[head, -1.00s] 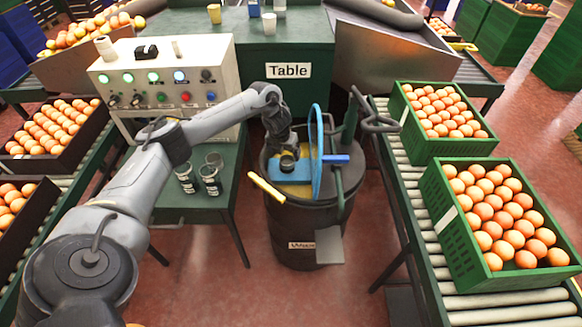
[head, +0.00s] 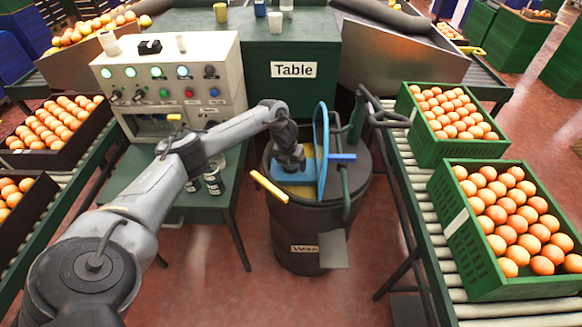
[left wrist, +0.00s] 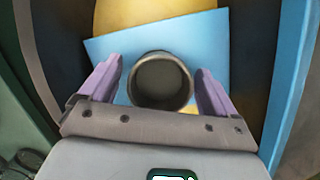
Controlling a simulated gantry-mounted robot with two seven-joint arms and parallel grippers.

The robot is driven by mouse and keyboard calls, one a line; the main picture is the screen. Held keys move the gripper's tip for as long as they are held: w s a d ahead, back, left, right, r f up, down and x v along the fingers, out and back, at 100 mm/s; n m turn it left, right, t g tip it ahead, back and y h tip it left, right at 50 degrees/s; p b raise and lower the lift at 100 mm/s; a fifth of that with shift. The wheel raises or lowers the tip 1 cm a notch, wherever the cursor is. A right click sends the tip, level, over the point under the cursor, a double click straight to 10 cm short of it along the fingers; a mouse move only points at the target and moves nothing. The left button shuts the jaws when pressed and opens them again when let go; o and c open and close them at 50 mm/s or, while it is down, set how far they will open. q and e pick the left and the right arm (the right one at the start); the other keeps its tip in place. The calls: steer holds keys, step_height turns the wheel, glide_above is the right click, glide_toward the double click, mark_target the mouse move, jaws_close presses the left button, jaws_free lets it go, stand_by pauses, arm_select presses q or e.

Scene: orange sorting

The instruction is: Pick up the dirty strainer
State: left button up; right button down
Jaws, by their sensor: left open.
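A round, dark grey cup-like piece, which looks like the dirty strainer (left wrist: 161,92), stands on a blue sheet (left wrist: 98,47) in the left wrist view. Its open rim faces the camera. My left gripper (left wrist: 160,70) is open, with one purple-grey finger on each side of it; I cannot tell if they touch it. In the head view my left gripper (head: 290,163) points down over the black waste bin (head: 300,225) and hides most of the strainer. My right gripper is not in view.
An upright blue ring (head: 321,150) and a blue-handled tool (head: 342,157) stand close to the right of the gripper. A yellow-orange handle (head: 268,186) sticks out at the bin's left. Orange crates (head: 455,235) stand at right.

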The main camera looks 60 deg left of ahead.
arm_select(q)
steer(key=c, duration=1.1)
steer(key=shift+r, duration=0.15)
